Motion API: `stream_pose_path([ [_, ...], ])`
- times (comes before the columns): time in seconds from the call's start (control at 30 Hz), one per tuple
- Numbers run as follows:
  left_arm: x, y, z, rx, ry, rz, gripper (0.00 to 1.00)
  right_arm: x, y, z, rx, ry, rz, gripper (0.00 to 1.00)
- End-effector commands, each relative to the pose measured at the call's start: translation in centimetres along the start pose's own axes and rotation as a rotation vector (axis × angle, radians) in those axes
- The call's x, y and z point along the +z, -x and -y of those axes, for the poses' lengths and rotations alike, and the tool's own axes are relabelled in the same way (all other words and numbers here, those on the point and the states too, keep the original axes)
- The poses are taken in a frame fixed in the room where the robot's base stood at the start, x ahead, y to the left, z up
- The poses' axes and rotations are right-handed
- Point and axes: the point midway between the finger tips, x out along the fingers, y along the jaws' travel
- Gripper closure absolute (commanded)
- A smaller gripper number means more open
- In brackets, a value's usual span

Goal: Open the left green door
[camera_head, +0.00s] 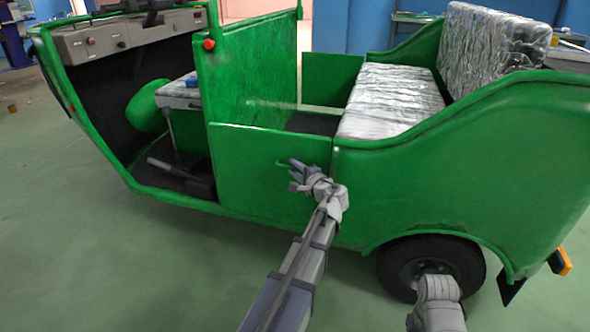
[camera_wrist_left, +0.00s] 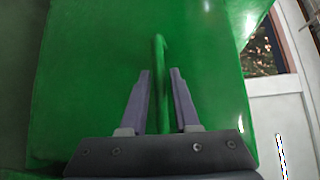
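The left green door (camera_head: 262,178) is a low flat panel in the side of the green rickshaw, between the front part and the rear seat. It looks closed, in line with the body side. A thin green handle (camera_wrist_left: 160,75) stands out from the door. My left gripper (camera_head: 294,173) is at the door's upper right part, by the handle. In the left wrist view the two fingers (camera_wrist_left: 160,98) are apart, with the handle between them and a gap on each side. Part of my right arm shows at the bottom right; its gripper fingers are not visible.
The rickshaw's rear body (camera_head: 460,165) and rear wheel (camera_head: 430,262) are right of the door. A plastic-covered seat (camera_head: 392,103) is behind it. The open front compartment is to the left. The green floor (camera_head: 90,260) in front of the door is clear.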

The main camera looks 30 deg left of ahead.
Motion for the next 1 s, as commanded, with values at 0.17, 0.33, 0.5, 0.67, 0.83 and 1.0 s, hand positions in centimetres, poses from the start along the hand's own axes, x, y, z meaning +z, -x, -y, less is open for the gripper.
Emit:
stream_pose_path([
  [0.17, 0.00, 0.04, 0.00, 0.000, 0.000, 0.000, 0.77, 0.00, 0.01, 0.00, 0.000, 0.000, 0.000, 0.50],
  [0.33, -0.01, 0.05, 0.00, 0.000, 0.000, 0.000, 0.96, 0.00, 0.01, 0.00, 0.000, 0.000, 0.000, 0.50],
  [0.5, -0.02, 0.05, -0.01, 0.000, 0.000, 0.000, 1.00, 0.00, 0.00, 0.00, 0.000, 0.000, 0.000, 0.50],
  [0.67, -0.02, 0.06, -0.01, 0.000, 0.000, 0.000, 1.00, 0.00, 0.00, 0.00, 0.000, 0.000, 0.000, 0.50],
  [0.83, -0.03, 0.07, -0.02, 0.001, 0.001, 0.000, 1.00, 0.00, 0.00, 0.00, 0.000, 0.000, 0.000, 0.50],
  [1.0, -0.03, 0.07, -0.02, 0.001, 0.001, -0.001, 1.00, 0.00, 0.00, 0.00, 0.000, 0.000, 0.000, 0.50],
])
